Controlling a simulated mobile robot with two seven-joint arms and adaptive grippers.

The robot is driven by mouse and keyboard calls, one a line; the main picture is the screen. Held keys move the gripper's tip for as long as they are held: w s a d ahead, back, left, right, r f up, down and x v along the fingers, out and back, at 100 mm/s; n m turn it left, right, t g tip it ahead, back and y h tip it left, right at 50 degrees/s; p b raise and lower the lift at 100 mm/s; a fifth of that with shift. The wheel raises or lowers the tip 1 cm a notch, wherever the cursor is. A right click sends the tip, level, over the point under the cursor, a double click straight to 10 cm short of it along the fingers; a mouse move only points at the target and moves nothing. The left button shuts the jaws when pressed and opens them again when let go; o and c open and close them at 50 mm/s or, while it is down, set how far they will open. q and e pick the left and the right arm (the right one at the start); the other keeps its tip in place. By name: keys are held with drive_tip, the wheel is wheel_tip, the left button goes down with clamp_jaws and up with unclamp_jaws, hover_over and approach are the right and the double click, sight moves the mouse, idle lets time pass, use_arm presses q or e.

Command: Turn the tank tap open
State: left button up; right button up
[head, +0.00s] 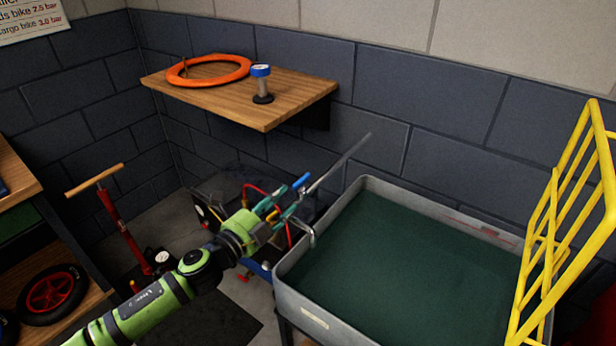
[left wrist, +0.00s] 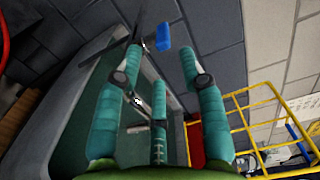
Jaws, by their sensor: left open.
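The tank (head: 365,187) is a grey open tub full of dark green water, right of centre in the head view. The tap's blue lever (head: 301,181) shows by the tank's left back corner, and a curved metal spout (head: 309,233) hangs over the tank's left rim. My left gripper (head: 283,205) is open and empty at the tap, its fingers pointing toward the lever. In the left wrist view the lever (left wrist: 163,35) lies just beyond the fingertips (left wrist: 160,62), between the two upper fingers and apparently apart from them. The fingers partly hide the tap's body. My right gripper is out of view.
A yellow rack (head: 545,240) stands at the tank's right. A wooden shelf (head: 215,100) with an orange ring (head: 240,70) and a blue-topped item (head: 261,85) is on the wall above. A red pump (head: 118,220) stands left. A thin grey rod (head: 345,160) rises behind the lever.

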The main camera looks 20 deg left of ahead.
sight(294, 189)
use_arm(q)
drive_tip(key=shift+w+d+r, duration=0.1)
drive_tip(key=shift+w, duration=0.25)
drive_tip(key=shift+w+d+r+p, duration=0.1)
drive_tip(key=shift+w+r+p, duration=0.1)
drive_tip(key=shift+w+p, duration=0.1)
drive_tip(key=x, duration=0.4)
drive_tip(key=shift+w+d+f+p, duration=0.1)
drive_tip(key=shift+p, duration=0.3)
drive_tip(key=shift+w, duration=0.25)
clamp_jaws()
